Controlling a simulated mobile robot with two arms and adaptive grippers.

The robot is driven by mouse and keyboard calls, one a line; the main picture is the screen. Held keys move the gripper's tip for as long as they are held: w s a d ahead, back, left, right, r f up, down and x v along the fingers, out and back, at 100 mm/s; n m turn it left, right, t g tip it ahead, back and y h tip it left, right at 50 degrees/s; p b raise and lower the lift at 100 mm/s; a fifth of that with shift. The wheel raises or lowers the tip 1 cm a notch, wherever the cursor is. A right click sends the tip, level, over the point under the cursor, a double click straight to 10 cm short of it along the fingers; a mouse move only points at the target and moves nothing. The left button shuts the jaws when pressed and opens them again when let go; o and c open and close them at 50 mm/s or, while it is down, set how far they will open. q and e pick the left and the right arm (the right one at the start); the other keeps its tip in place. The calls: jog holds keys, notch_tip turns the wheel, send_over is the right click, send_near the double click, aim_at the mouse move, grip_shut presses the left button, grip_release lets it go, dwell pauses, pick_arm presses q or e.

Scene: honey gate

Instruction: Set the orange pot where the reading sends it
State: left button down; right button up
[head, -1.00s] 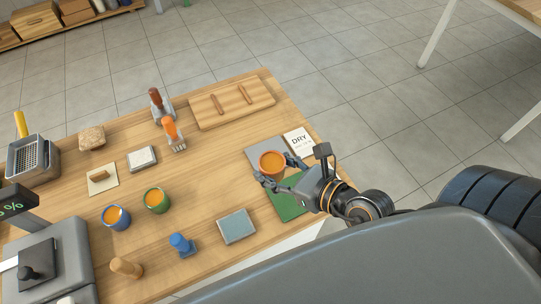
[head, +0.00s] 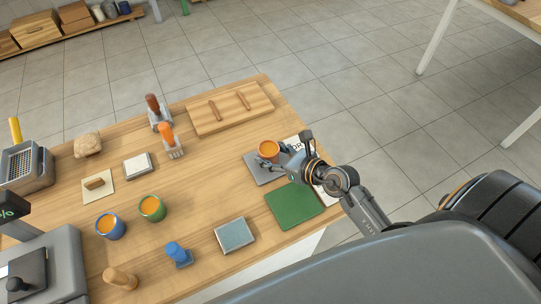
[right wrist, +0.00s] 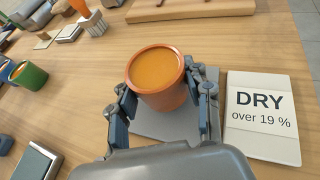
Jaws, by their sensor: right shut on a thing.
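The orange pot (head: 268,150), filled to near its rim with orange stuff, is upright between the fingers of my right gripper (head: 277,158). In the right wrist view the pot (right wrist: 156,72) stands over the grey mat (right wrist: 150,122); I cannot tell whether it touches it. A white card (right wrist: 262,112) beside this mat reads "DRY over 19 %". The green mat (head: 295,206) lies nearer and is bare. The reading display (head: 10,213) is cut off at the left edge; only a percent sign shows. My left gripper is not in view.
A blue pot (head: 111,227) and a green pot (head: 152,209) stand on the table's left half. A blue stamp (head: 178,254), a grey-blue pad (head: 234,235) and a wooden peg (head: 121,278) are near the front. A wooden board (head: 230,108) lies at the back.

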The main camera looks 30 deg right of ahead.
jog(key=shift+f, duration=0.5)
jog(key=shift+f, duration=0.1)
jog(key=o, duration=1.2)
jog(key=shift+f, duration=0.1)
jog(key=shift+r, duration=0.3)
jog(key=b+v, duration=0.1)
jog(key=v, duration=0.9)
jog(key=shift+s+d+f, duration=0.1)
jog(key=shift+s, duration=0.25)
jog(key=shift+s+d+r, duration=0.25)
jog(key=shift+s+r, duration=0.1)
jog(key=shift+s, duration=0.2)
